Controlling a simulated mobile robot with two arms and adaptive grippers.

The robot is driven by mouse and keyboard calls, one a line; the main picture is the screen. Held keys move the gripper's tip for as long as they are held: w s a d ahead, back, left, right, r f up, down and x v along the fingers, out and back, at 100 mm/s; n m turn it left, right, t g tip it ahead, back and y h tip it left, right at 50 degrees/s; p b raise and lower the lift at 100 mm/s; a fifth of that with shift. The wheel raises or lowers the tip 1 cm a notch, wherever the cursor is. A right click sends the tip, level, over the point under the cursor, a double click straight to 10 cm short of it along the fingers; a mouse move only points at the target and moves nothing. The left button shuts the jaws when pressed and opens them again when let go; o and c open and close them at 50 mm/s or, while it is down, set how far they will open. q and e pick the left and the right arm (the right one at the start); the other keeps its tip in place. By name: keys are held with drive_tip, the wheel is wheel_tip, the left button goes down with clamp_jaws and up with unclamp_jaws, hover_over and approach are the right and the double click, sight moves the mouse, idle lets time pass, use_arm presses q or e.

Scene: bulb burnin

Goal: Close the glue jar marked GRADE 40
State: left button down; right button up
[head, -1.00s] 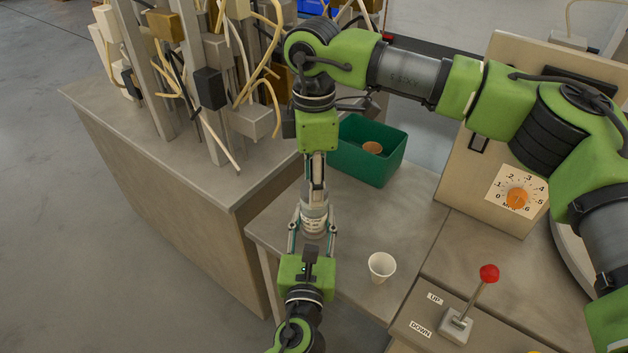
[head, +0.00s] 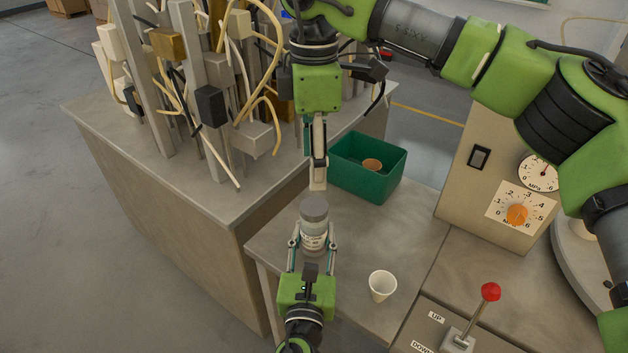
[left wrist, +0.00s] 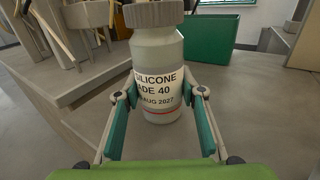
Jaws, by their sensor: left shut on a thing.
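The white glue jar (head: 313,238) stands on the grey bench, upright. In the left wrist view its label (left wrist: 158,88) reads "SILICONE", "ADE 40" and "AUG 2027", with the left part cut off. A grey ridged lid (head: 314,207) sits on the jar's mouth and looks level; it also shows at the top of the left wrist view (left wrist: 153,13). My left gripper (head: 313,250) is shut on the jar's body, one finger on each side. My right gripper (head: 318,184) points down just behind and above the lid, apparently clear of it. Its fingers are edge-on, so their opening is hidden.
A white cup (head: 382,286) stands right of the jar. A red-knobbed lever (head: 490,292) and a dial panel (head: 518,214) are at right. Cabled posts (head: 205,90) crowd the left bench.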

wheel_tip(320, 180, up, 2)
drive_tip(key=shift+r, duration=0.2)
use_arm(q)
drive_tip(key=c, duration=1.3)
unclamp_jaws()
drive_tip(key=shift+o, duration=0.2)
drive_tip(key=s+a, duration=0.1)
drive_tip(key=s, duration=1.1)
